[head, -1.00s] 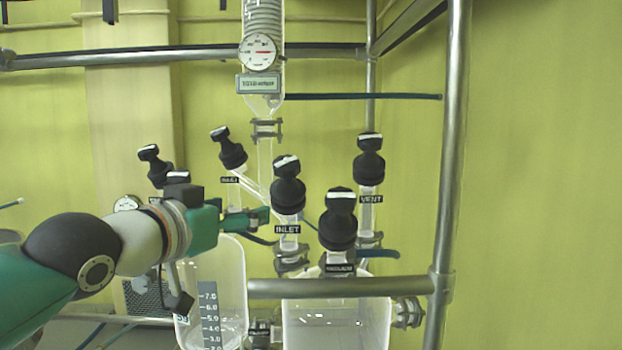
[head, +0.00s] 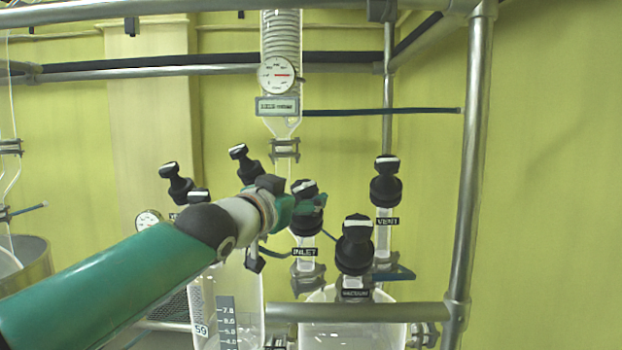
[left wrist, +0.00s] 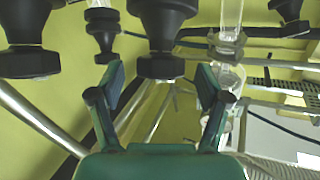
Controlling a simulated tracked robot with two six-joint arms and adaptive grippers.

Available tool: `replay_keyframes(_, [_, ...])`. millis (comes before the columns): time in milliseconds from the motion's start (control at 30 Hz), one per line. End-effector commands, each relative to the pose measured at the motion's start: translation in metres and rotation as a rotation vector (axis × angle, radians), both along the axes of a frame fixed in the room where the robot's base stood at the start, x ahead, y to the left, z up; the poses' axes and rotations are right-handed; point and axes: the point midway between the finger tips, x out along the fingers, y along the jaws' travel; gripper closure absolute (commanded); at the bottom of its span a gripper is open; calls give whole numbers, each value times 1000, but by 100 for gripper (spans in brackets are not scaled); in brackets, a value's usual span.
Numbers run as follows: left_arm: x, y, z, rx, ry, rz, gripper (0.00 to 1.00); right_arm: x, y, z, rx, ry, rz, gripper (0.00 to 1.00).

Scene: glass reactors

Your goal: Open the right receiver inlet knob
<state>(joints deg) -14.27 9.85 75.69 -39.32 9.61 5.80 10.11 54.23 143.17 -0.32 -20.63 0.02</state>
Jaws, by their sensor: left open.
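The right receiver's inlet knob (head: 306,222) is black with a white-marked top, on a glass neck above a black INLET label (head: 304,252). My left gripper (head: 308,204) reaches in from the left at this knob and partly covers it. In the left wrist view my left gripper (left wrist: 160,84) has its two green-padded fingers spread. A black knob (left wrist: 161,66), seemingly the inlet one, shows upside down between and beyond the fingertips. I cannot tell whether a finger touches it. My right gripper is not in view.
The vacuum knob (head: 355,240) stands close to the right, the vent knob (head: 386,184) behind it. Other black knobs (head: 243,163) stand to the left.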

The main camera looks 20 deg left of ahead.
Motion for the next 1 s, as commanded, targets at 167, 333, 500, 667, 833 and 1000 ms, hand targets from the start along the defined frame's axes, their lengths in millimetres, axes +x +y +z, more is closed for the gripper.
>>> replay_keyframes(167, [21,-3,1,0,2,0,24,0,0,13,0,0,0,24])
replay_keyframes(333, [27,-4,0,0,0,1,24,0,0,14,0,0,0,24])
replay_keyframes(500, [28,-3,0,0,0,1,24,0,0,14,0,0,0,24])
replay_keyframes(667, [27,-3,0,0,0,1,39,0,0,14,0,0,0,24])
replay_keyframes(833, [27,-3,0,0,0,2,67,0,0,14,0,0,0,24])
replay_keyframes(1000, [28,-14,-1,1,0,-3,84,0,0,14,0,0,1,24])
